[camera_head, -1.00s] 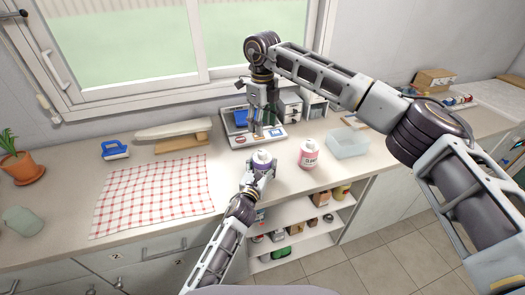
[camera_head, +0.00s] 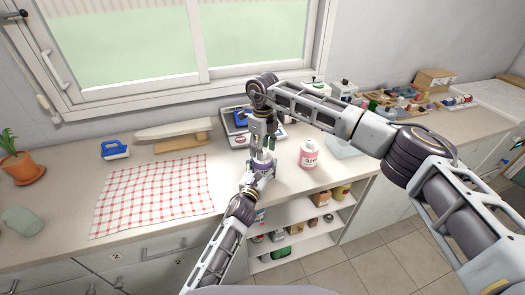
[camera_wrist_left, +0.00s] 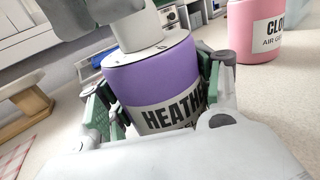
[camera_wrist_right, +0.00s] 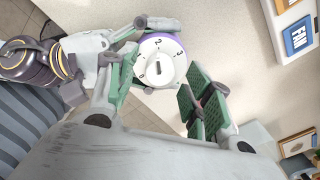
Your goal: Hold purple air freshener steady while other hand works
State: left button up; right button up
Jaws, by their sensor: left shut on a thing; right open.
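The purple air freshener (camera_head: 261,167) stands upright on the counter, largely hidden by my arms in the head view. In the left wrist view its purple body (camera_wrist_left: 150,78) shows a label reading "HEATHE…" and a white top. My left gripper (camera_wrist_left: 155,100) is shut around the body, one finger on each side. In the right wrist view the white numbered dial (camera_wrist_right: 160,60) shows above a purple rim. My right gripper (camera_wrist_right: 160,88) is open, its fingers on either side of the dial; I cannot tell whether either touches it. It comes down from above in the head view (camera_head: 263,146).
A pink air freshener (camera_head: 309,155) stands close on the right. Shelves (camera_head: 290,243) are below.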

pick_arm(q)
jog(key=shift+f, duration=0.1)
pick_arm(e)
jog(key=shift+f, duration=0.65)
jog(key=c, duration=1.1)
jog(key=o, duration=1.1)
jog(key=shift+r, duration=0.15)
